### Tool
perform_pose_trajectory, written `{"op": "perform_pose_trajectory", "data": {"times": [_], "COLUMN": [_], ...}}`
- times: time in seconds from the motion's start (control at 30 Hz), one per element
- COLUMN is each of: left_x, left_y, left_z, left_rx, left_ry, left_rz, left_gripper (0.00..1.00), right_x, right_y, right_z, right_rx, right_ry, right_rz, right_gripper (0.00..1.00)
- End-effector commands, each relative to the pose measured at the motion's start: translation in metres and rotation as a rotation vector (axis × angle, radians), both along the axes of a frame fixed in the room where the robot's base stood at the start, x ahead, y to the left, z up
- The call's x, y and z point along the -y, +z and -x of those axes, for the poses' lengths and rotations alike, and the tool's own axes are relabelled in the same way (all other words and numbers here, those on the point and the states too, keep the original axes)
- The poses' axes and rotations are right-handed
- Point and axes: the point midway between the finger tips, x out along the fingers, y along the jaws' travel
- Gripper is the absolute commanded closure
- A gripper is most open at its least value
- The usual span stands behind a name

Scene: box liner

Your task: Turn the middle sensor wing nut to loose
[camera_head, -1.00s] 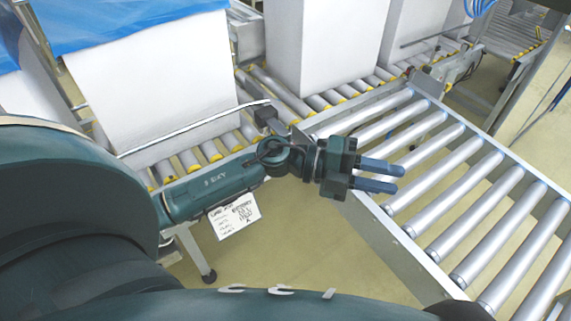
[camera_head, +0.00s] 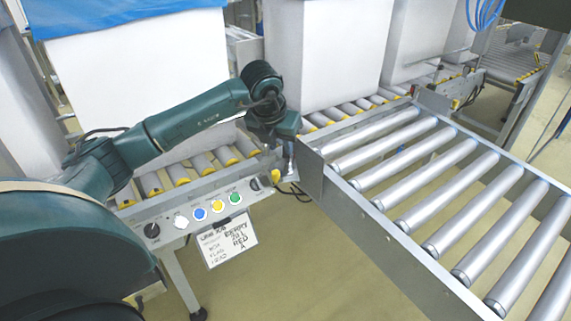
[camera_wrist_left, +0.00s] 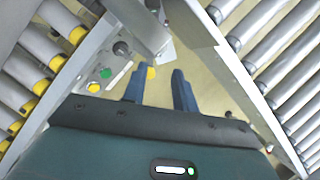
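My left gripper (camera_head: 288,158) points down at the corner where the two conveyors meet, at the right end of the control panel. In the left wrist view the two blue fingers of the left gripper (camera_wrist_left: 160,78) are apart, with nothing clearly held between them. A small yellow piece (camera_wrist_left: 151,72) shows beside the left finger; I cannot tell if it is a wing nut or if the finger touches it. No sensor wing nut can be made out for certain. My right gripper is out of view.
The control panel (camera_head: 165,213) has a black knob (camera_head: 152,230) and several coloured buttons, with a handwritten card (camera_head: 228,242) below. A roller conveyor (camera_head: 400,205) with metal side rails lies to the right. Large white boxes (camera_head: 335,50) stand on the rear conveyor.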

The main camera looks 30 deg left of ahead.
Motion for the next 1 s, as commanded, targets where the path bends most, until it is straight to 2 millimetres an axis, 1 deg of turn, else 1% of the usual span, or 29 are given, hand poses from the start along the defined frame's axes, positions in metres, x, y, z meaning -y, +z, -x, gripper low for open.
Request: {"op": "perform_pose_trajectory", "data": {"times": [0.03, 0.2, 0.3, 0.4, 0.57, 0.8, 0.87, 1.0], "left_x": [0.0, -0.002, -0.003, -0.004, -0.005, -0.005, -0.004, -0.004], "left_y": [-0.014, -0.045, -0.059, -0.068, -0.075, -0.075, -0.075, -0.075], "left_z": [-0.004, -0.017, -0.023, -0.027, -0.031, -0.031, -0.031, -0.031], "left_rx": [-0.003, -0.003, -0.001, -0.001, 0.001, 0.001, 0.0, 0.0], "left_ry": [0.001, -0.001, 0.0, -0.002, -0.002, -0.002, -0.002, -0.002], "left_rz": [0.002, 0.002, 0.003, 0.003, 0.001, 0.001, 0.002, 0.002], "left_gripper": [0.72, 0.72, 0.72, 0.72, 0.72, 0.72, 0.75, 0.87], "right_x": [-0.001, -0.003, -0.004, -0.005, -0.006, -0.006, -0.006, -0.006], "right_y": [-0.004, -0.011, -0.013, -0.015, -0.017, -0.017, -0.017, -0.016], "right_z": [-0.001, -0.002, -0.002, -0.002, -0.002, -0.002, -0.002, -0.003], "right_rx": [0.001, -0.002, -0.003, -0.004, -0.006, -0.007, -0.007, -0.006], "right_ry": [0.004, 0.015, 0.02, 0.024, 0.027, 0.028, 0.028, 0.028], "right_rz": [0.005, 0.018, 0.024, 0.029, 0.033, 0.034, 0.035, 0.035], "right_gripper": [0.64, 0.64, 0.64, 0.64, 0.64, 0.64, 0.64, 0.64]}}
